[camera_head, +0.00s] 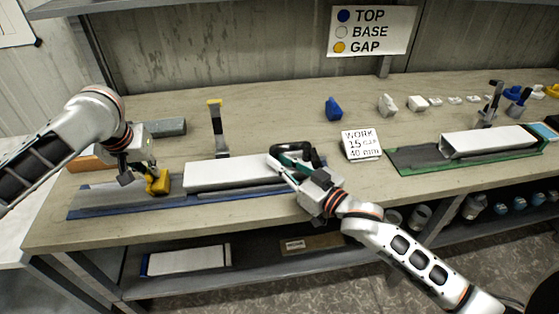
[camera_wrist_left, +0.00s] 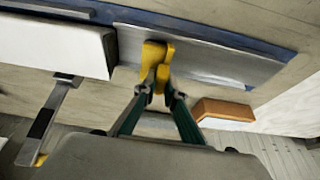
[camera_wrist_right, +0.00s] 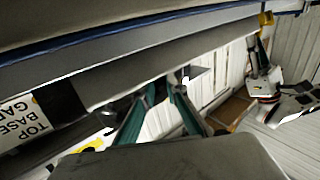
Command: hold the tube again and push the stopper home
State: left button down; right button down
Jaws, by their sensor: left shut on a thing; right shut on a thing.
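The white tube (camera_head: 230,173) lies in the blue-edged cradle (camera_head: 110,208) on the bench. Its left end also shows in the left wrist view (camera_wrist_left: 55,45). My left gripper (camera_head: 150,172) is shut on the yellow stopper (camera_head: 159,184), just left of the tube's left end. In the left wrist view the stopper (camera_wrist_left: 154,62) sits between the fingertips (camera_wrist_left: 155,85), with a small gap to the tube. My right gripper (camera_head: 287,165) is shut on the tube near its right end. In the right wrist view its fingertips (camera_wrist_right: 160,85) are partly dark and their contact is unclear.
An upright clamp (camera_head: 217,130) stands behind the tube. A grey block (camera_head: 170,127) and an orange block (camera_head: 92,161) lie behind the cradle's left end. A work card (camera_head: 361,145), a blue plug (camera_head: 333,109) and a second tube (camera_head: 485,141) in a green cradle (camera_head: 420,160) are further right.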

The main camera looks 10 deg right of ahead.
pick_arm(q)
jog(key=shift+d, duration=2.05)
jog(key=shift+s+d, duration=0.2)
jog(key=shift+d, duration=1.35)
dwell(1.4)
jog(key=c, duration=2)
grip_release()
jog(key=shift+d, duration=0.1)
jog(key=o, duration=0.6)
jog(key=shift+a, duration=0.2)
jog(key=shift+c, duration=0.2)
notch_tip(320, 180, up, 8)
jog(key=shift+w+a, duration=0.1)
